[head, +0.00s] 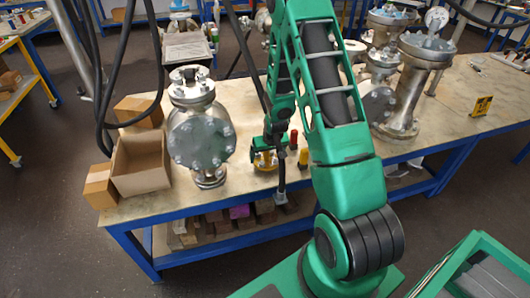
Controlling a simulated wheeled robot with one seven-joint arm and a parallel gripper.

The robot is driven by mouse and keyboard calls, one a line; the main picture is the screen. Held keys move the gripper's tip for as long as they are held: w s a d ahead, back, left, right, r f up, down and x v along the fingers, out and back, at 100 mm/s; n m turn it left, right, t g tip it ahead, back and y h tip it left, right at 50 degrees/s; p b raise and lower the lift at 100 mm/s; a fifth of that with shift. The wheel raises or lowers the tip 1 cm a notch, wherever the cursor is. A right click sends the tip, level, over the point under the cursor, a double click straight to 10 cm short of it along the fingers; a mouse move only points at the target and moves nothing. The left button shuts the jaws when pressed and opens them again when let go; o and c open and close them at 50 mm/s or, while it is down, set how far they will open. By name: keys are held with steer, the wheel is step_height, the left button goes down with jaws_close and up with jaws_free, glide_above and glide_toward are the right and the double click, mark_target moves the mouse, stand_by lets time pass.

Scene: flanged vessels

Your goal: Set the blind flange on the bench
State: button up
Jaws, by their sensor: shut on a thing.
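A metal vessel (192,90) stands at the left of the bench (245,189). A round grey disc with bolts around its rim (200,138), which looks like a blind flange, faces me on its front. My arm reaches down over the bench to the right of this vessel. My gripper (268,158) is low there, small and partly hidden by my arm. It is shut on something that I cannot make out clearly. Yellow and grey parts show around it. I cannot tell whether what it holds touches the bench top.
An open cardboard box (140,163) stands left of the vessel. A red cylinder (293,140) and a yellow one (303,157) stand right of my gripper.

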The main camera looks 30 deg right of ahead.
steer(key=shift+d+f, duration=0.1)
steer(key=shift+f, duration=0.7)
steer(key=shift+f, duration=0.1)
steer(key=o, duration=1)
steer(key=s+r+g, duration=0.1)
steer(key=s+r, duration=0.5)
steer(key=r, duration=0.4)
steer(key=s+r, duration=0.5)
steer(key=r, duration=0.5)
steer(key=s+a+r+m+g, duration=0.1)
steer(key=s+r, duration=0.3)
steer(key=s, duration=0.4)
steer(key=s+a+r+m+g+y, duration=0.1)
steer(key=s+a+r, duration=0.1)
steer(key=s+r, duration=0.3)
steer(key=s+a+r+m+g, duration=0.1)
steer(key=s+r, duration=0.3)
steer(key=s, duration=0.8)
steer(key=shift+s+a+r, duration=0.2)
steer(key=shift+a, duration=0.45)
